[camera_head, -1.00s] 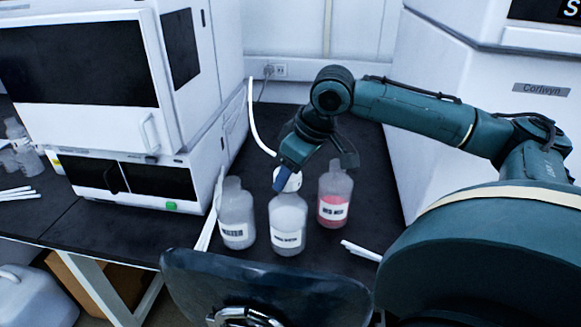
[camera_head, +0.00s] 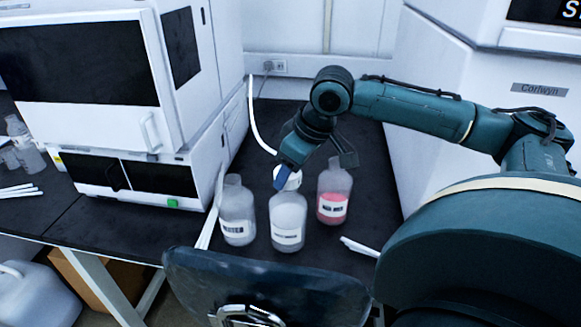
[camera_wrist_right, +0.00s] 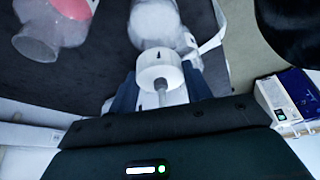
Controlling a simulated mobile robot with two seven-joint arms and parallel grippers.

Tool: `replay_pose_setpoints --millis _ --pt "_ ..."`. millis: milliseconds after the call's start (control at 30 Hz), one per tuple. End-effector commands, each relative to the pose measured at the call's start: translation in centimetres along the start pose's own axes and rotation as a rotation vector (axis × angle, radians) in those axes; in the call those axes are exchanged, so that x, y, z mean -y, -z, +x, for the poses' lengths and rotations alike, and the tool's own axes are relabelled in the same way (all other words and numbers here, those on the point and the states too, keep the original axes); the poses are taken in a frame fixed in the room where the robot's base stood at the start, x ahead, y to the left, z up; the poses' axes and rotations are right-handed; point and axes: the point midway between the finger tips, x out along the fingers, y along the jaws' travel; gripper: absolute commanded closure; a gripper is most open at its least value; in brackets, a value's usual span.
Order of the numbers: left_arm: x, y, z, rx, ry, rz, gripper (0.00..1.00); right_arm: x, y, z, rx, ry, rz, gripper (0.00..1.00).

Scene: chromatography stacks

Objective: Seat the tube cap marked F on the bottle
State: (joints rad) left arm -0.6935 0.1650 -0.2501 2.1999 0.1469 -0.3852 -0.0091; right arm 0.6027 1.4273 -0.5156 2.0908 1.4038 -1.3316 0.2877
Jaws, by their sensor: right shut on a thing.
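The white tube cap (camera_head: 288,180) is between the fingers of my right gripper (camera_head: 284,178), at the top of the middle bottle (camera_head: 288,215). This bottle is clear with pale contents and a white label, and stands upright. In the right wrist view the cap (camera_wrist_right: 160,77) shows a small dark mark that I cannot read, with a grey fitting at its centre. The middle bottle (camera_wrist_right: 157,18) lies just beyond it. The cap and fingers hide the bottle's mouth, so I cannot tell whether the cap is seated. My left gripper is not in view.
A pale bottle (camera_head: 237,212) stands close left and a bottle with red liquid (camera_head: 333,192) close right. A white tube (camera_head: 252,115) curves behind them. White instruments (camera_head: 80,90) stand left, and another large one (camera_head: 430,110) right. Dark bench is free behind the bottles.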

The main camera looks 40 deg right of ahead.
Motion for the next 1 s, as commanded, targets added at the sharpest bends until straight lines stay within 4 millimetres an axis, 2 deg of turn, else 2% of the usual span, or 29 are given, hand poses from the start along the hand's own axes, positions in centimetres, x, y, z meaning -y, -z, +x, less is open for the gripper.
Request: replay_pose_setpoints --millis 700,1000 --pt "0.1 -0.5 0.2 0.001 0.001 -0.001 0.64 0.0 -0.7 1.8 0.0 -0.001 0.0 0.75" --pt "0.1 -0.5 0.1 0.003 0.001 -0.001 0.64 0.0 -0.7 1.8 0.0 -0.001 0.0 0.75"
